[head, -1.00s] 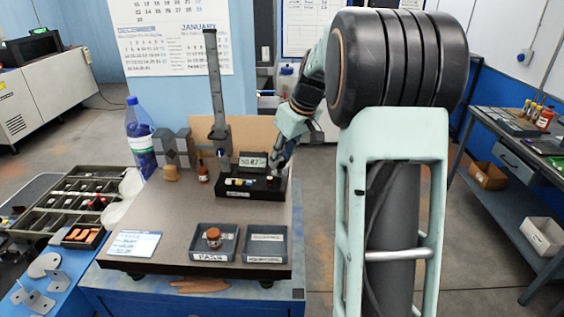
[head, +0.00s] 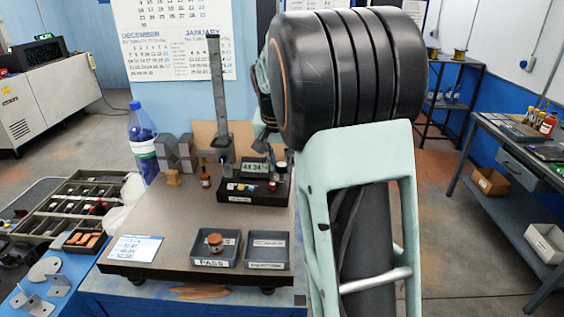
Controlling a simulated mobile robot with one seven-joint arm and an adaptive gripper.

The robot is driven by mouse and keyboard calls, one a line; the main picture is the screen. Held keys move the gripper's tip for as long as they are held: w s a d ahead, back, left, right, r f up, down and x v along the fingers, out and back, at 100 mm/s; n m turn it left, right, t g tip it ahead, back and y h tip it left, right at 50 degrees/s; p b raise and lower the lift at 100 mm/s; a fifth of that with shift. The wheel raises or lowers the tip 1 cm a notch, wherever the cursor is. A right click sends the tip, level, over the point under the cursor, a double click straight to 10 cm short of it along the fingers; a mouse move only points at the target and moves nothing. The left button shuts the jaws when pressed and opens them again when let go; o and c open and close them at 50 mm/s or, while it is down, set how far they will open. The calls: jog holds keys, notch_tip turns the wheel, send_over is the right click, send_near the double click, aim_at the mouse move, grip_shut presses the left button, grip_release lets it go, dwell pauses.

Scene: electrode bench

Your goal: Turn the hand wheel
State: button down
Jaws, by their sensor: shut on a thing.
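A black measuring block (head: 235,194) stands at the back right of the bench plate, with a lit display (head: 254,169) and coloured buttons. A tall dark column (head: 216,85) with a grey carriage (head: 222,140) rises at its back left. My gripper (head: 271,148) is behind the block, to the right of the column. It is shut, but its fingertips are small and mostly hidden by my own arm. The hand wheel cannot be made out clearly; it seems to be at the gripper, behind the display.
Two grey trays, one marked PASS (head: 210,262) and holding an orange-brown piece (head: 215,241), stand at the plate's front. A card (head: 135,248) lies left. A bottle (head: 141,140), grey blocks (head: 178,150) and a parts case (head: 75,205) stand farther left. The plate's middle is clear.

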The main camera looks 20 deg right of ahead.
jog(key=m, duration=0.2)
jog(key=m+g+h+p, duration=0.1)
jog(key=m, duration=0.2)
jog(key=shift+w+a+m+g+h, duration=0.2)
jog(key=shift+m+g+h, duration=0.1)
jog(key=shift+w+m+g+p, duration=0.1)
jog(key=shift+m+g+p, duration=0.65)
jog(key=shift+m, duration=1.25)
jog(key=c, duration=1.6)
grip_release()
jog(key=shift+h, duration=0.3)
jog(key=v, duration=0.8)
jog(key=shift+d+r, duration=0.1)
